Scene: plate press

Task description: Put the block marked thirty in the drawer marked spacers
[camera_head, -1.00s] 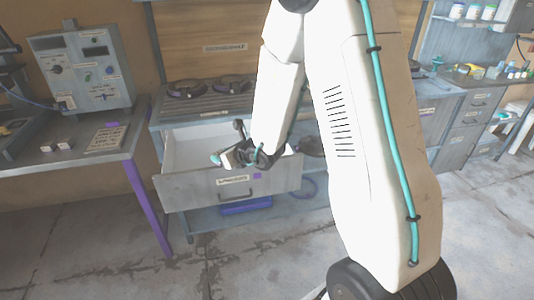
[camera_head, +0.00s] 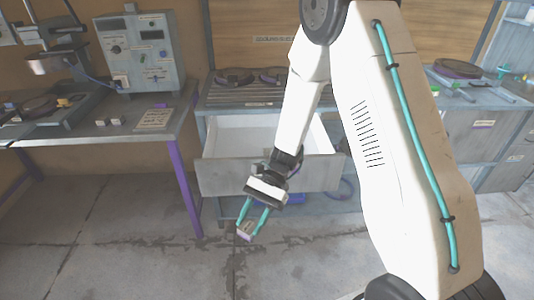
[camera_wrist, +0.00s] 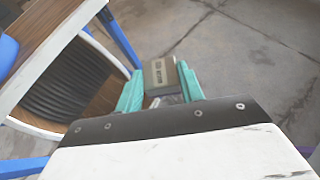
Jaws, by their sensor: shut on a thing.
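My gripper (camera_head: 249,222) is shut on a small pale block (camera_head: 245,231), held at its teal fingertips and pointing down. In the wrist view the block (camera_wrist: 159,74) is grey-beige with a dark label, too small to read surely. An open drawer (camera_head: 225,176) with a pale front and an empty-looking white inside stands behind my gripper, under the middle bench. In the head view, the gripper and block appear in front of the drawer front and lower than its rim. My arm covers part of the drawer; no label on its front is readable.
Dark round plates (camera_head: 235,76) lie on the middle bench. Grey cabinets (camera_head: 475,125) stand at right. The floor in front is clear.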

